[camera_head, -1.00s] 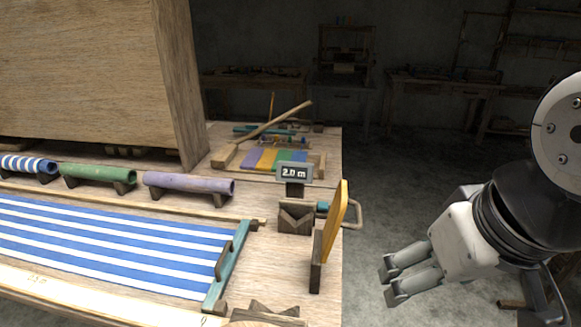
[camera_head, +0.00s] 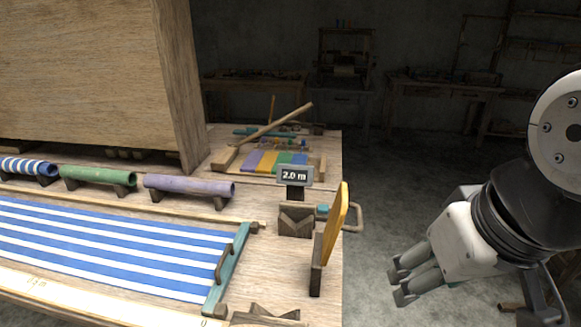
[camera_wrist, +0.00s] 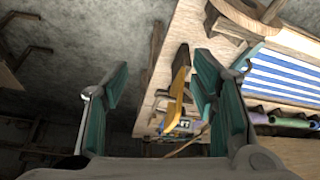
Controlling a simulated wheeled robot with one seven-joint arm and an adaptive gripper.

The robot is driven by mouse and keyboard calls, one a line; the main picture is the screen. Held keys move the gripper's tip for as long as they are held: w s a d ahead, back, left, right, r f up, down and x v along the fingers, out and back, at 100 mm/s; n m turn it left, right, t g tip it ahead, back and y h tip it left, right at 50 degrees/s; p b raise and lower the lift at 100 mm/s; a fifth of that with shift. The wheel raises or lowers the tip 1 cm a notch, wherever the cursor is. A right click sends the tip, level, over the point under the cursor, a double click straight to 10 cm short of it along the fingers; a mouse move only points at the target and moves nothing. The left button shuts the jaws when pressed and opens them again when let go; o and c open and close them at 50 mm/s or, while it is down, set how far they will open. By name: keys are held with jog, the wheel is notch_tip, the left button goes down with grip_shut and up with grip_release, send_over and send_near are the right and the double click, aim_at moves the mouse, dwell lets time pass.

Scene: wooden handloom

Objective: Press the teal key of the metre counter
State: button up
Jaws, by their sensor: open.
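The metre counter (camera_head: 294,175) stands on the table in the head view, its small grey display reading 2.0 m. A small teal key (camera_head: 323,210) shows at the right of the wooden block below the display, partly behind a yellow paddle (camera_head: 336,224). My gripper (camera_head: 398,283) is out to the right of the table edge, over the floor, apart from the counter. Its two fingers are spread and empty. In the wrist view my gripper (camera_wrist: 160,95) has its teal finger pads wide apart, with the yellow paddle (camera_wrist: 178,95) seen beyond them. The key cannot be made out there.
Blue and white striped cloth (camera_head: 110,250) lies on the loom table, with green (camera_head: 98,175) and purple (camera_head: 190,187) rolls behind it. Open floor lies right of the table.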

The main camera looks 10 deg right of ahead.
jog(key=w, duration=0.1)
jog(key=w+r, duration=0.1)
jog(key=shift+w, duration=0.4)
jog(key=c, duration=0.9)
jog(key=shift+m, duration=0.3)
jog(key=w, duration=0.2)
jog(key=w+r+b, duration=0.1)
jog(key=w, duration=0.5)
jog(key=shift+d+r, duration=0.1)
jog(key=shift+r, duration=0.2)
grip_shut()
jog(key=w+f+b, duration=0.1)
jog(key=w+b, duration=0.1)
jog(key=w, duration=1.3)
jog(key=w+f+m+b, duration=0.1)
jog(key=w+f, duration=0.6)
jog(key=w, duration=0.4)
jog(key=w+f+m+g+b, duration=0.1)
jog(key=w+f, duration=0.7)
jog(key=w, duration=0.4)
jog(key=shift+a+f+h, duration=0.15)
jog(key=shift+a+h, duration=0.25)
jog(key=shift+a, duration=0.05)
